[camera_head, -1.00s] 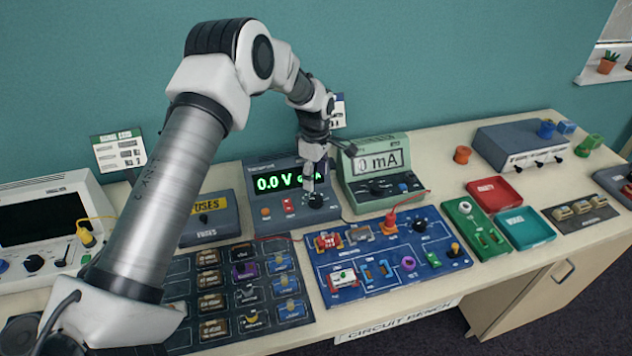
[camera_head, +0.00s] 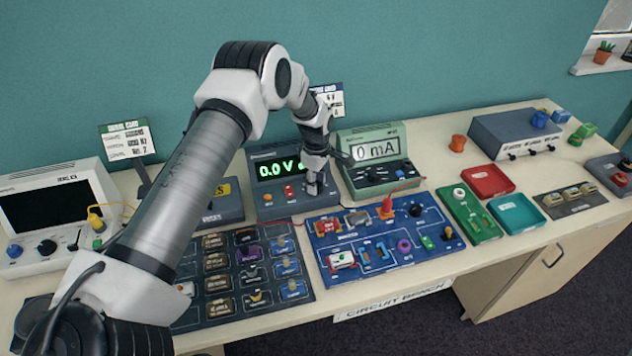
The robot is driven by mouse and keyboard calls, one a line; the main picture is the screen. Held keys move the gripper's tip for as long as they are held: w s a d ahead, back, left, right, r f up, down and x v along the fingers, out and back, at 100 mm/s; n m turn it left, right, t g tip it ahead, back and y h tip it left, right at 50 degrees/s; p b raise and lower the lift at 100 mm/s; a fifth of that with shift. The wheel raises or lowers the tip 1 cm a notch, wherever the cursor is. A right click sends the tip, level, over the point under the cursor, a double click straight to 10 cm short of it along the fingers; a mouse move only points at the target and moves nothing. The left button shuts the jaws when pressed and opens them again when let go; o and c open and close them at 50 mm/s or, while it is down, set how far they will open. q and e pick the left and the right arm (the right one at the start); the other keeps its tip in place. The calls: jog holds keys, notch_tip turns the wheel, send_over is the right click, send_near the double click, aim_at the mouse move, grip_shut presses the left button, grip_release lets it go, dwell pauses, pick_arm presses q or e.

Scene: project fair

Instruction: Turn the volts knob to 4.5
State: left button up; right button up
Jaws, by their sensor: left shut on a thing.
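The dark grey power supply (camera_head: 264,206) stands at the back middle of the bench. Its green display (camera_head: 274,169) reads 0.0 V, and the rest of the line is hidden behind my arm. A red switch (camera_head: 289,192) and an orange button sit on its front. My left gripper (camera_head: 314,188) points down at the supply's right front, where the volts knob is. It is shut on the knob, which the fingers mostly cover, so its pointer cannot be read. My right gripper is not in view.
A green meter (camera_head: 377,151) reading 0 mA stands close to the right of the gripper. A blue circuit board (camera_head: 340,279) lies in front, with a dark parts tray (camera_head: 215,308) left of it. An oscilloscope (camera_head: 48,206) stands at far left.

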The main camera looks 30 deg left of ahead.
pick_arm(q)
jog(key=shift+s+f+m+b, duration=0.15)
jog(key=shift+f+m+b, duration=0.15)
jog(key=shift+m+b, duration=0.35)
jog(key=shift+m, duration=0.25)
jog(key=m+b, duration=0.1)
jog(key=m, duration=0.2)
jog(key=shift+f+b, duration=0.1)
jog(key=shift+b, duration=0.2)
jog(key=m+b, duration=0.1)
jog(key=m, duration=0.3)
jog(key=shift+m+b, duration=0.5)
jog(key=shift+m, duration=0.9)
